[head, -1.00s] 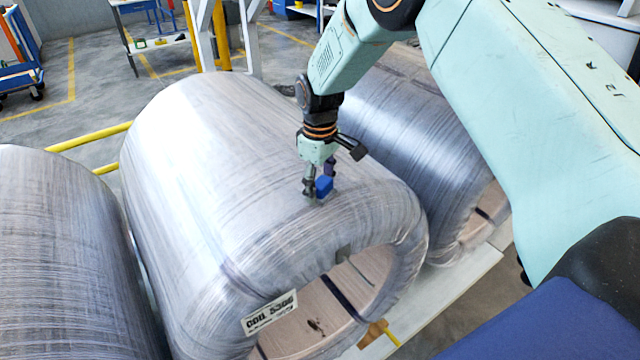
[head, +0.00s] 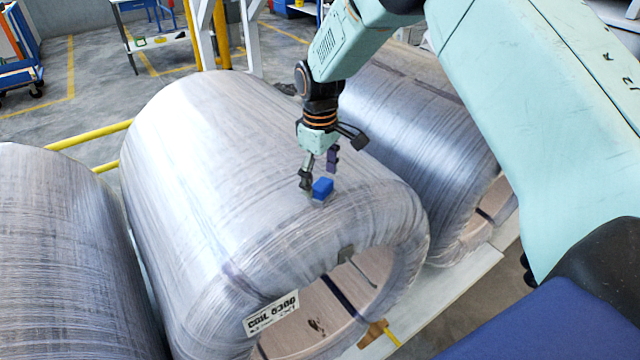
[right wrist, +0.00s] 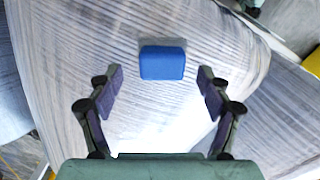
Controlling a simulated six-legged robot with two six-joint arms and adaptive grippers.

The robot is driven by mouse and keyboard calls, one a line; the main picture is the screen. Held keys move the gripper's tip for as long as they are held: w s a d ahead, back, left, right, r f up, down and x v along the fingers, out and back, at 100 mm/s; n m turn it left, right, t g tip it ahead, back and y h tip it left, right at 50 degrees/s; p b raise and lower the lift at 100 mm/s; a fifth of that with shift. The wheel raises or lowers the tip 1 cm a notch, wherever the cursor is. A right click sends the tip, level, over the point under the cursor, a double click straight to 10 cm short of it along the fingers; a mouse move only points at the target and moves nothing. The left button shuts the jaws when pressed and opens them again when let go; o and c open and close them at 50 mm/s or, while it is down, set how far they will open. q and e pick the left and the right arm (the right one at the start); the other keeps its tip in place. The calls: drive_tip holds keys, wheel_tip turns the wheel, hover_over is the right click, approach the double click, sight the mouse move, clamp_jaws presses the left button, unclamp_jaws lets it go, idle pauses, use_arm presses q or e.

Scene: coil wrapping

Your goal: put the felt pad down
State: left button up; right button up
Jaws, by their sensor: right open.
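The blue felt pad (head: 322,188) rests on top of the middle wrapped coil (head: 215,170), near its front end. In the right wrist view the pad (right wrist: 162,62) lies on the wrapped surface beyond the fingertips, with nothing gripping it. My right gripper (head: 318,168) is just above and behind the pad, its fingers spread and empty. In the right wrist view my right gripper (right wrist: 157,84) shows a wide gap between its two fingers. My left gripper is not in view.
A second wrapped coil (head: 420,135) stands close on the right, and another (head: 70,240) on the left. The middle coil carries a white label (head: 271,313) by its open bore. A yellow rail (head: 90,136) and a workbench (head: 160,40) are behind.

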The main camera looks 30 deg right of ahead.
sight(320, 182)
wheel_tip(320, 182, up, 8)
drive_tip(key=shift+s+r, duration=0.15)
drive_tip(key=shift+r, duration=0.75)
wheel_tip(320, 182, down, 12)
drive_tip(key=shift+f, duration=0.25)
drive_tip(key=shift+r, duration=0.9)
